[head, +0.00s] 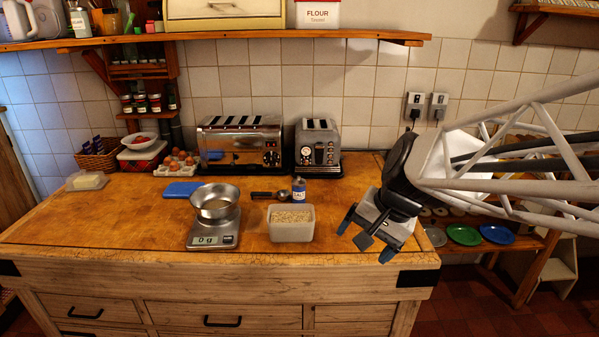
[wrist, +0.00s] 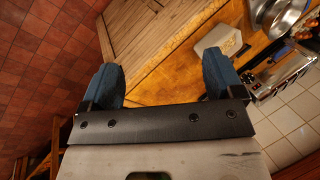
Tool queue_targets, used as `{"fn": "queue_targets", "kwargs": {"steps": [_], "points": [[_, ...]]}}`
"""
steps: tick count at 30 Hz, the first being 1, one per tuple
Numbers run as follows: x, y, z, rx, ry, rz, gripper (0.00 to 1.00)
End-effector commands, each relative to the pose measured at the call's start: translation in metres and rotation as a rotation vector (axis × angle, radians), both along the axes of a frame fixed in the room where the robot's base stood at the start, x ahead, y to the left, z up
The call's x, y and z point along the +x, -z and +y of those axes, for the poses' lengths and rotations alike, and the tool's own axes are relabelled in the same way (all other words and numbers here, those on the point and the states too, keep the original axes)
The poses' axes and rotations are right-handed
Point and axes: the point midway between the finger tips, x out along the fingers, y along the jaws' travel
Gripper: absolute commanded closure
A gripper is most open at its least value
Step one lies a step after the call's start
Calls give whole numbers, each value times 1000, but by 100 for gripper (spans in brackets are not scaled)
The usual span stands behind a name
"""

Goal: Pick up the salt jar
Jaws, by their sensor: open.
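The salt jar (head: 299,190) is a small jar with a blue label reading SALT. It stands upright on the wooden worktop (head: 120,220), just behind a square tub of oats (head: 291,232) that hides its lower part. My gripper (head: 367,241) is open and empty at the right end of the worktop, to the right of the jar and nearer the front edge. In the wrist view, its two blue fingers (wrist: 163,88) are spread apart with nothing between them. I cannot make out the jar in the wrist view.
A digital scale (head: 214,240) with a metal bowl (head: 215,202) stands left of the tub. A dark-handled scoop (head: 270,195) lies beside the jar. A wide toaster (head: 240,143) and a narrower toaster (head: 318,147) stand behind. The worktop's front left is clear.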

Motion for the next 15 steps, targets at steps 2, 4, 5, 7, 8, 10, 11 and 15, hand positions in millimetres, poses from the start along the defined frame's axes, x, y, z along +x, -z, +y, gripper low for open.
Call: {"fn": "queue_targets", "kwargs": {"steps": [2, 4, 5, 7, 8, 10, 11, 15], "points": [[23, 0, 8, 60, 56, 22, 13], [42, 1, 15, 114, 107, 41, 13], [51, 1, 18, 136, 129, 48, 13], [70, 2, 24, 188, 181, 67, 13], [79, 3, 27, 210, 203, 76, 13], [99, 4, 33, 263, 257, 96, 13], [107, 5, 35, 285, 279, 105, 13], [148, 11, 46, 387, 385, 151, 13]]}}
